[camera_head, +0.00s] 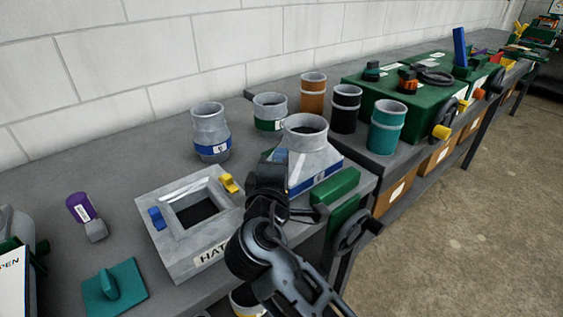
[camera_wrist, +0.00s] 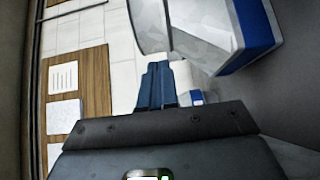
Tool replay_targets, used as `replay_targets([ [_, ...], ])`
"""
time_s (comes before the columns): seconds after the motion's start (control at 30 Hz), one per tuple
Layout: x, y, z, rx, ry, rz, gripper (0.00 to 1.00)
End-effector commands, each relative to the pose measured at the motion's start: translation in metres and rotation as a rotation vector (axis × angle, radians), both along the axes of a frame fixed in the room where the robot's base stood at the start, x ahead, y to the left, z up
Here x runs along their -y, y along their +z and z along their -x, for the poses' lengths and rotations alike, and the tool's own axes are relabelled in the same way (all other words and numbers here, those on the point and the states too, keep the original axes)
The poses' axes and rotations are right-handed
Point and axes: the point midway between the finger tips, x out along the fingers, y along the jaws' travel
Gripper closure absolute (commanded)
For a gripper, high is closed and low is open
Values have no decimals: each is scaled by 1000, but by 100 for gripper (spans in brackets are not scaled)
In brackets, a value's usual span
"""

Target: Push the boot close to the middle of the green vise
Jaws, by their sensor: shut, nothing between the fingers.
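The boot (camera_head: 308,152) is a grey sheet-metal piece with a round collar on a flared square base with a blue band. It stands upright on the bench beside the green vise (camera_head: 337,187). My gripper (camera_head: 278,157) is shut and empty, at the left side of the boot and partly covering its base. In the wrist view the shut fingers (camera_wrist: 158,66) point away from the camera. The boot (camera_wrist: 228,35) is at the upper right there; I cannot tell if the fingers touch it. My arm hides part of the vise.
A hatch box (camera_head: 165,222) stands left of my gripper. A grey can with a blue band (camera_head: 210,132) and a green-banded can (camera_head: 270,110) stand behind. Orange (camera_head: 313,95), black (camera_head: 345,110) and teal (camera_head: 387,128) cans stand to the right. The vise is at the bench's front edge.

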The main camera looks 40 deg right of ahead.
Motion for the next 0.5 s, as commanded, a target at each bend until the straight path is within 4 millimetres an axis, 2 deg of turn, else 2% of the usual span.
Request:
replay_targets([
  [0.5,-58,-2,50,0,5,0,100],
])
